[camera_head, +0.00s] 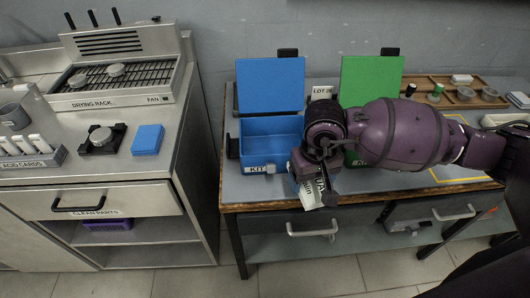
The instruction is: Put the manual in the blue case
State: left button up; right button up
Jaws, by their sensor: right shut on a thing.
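The blue case (268,86) stands open on the right-hand bench, its lid upright at the back and a label reading KIT on its front. My right gripper (324,178) is at the front right corner of the blue case, near the bench's front edge. It is shut on the manual (311,195), a white booklet with dark lettering that hangs tilted below the jaws, outside the case. The gripper and wrist hide part of the manual and the case's right side. My left gripper is not in view.
A green case (370,82) with its lid up stands right of the blue one, partly hidden by my arm. A LOT 28 card (321,93) stands between the lids. A wooden tray (452,82) holds small parts. The left counter has a drying rack (108,80) and a blue box (148,139).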

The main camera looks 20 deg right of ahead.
aim_at(274, 152)
jog(key=j+z, duration=0.15)
jog(key=j, duration=0.5)
jog(key=i+j, duration=0.2)
jog(key=j, duration=0.2)
jog(key=i+j+z, duration=0.15)
jog(key=j, duration=0.25)
jog(key=i, duration=0.1)
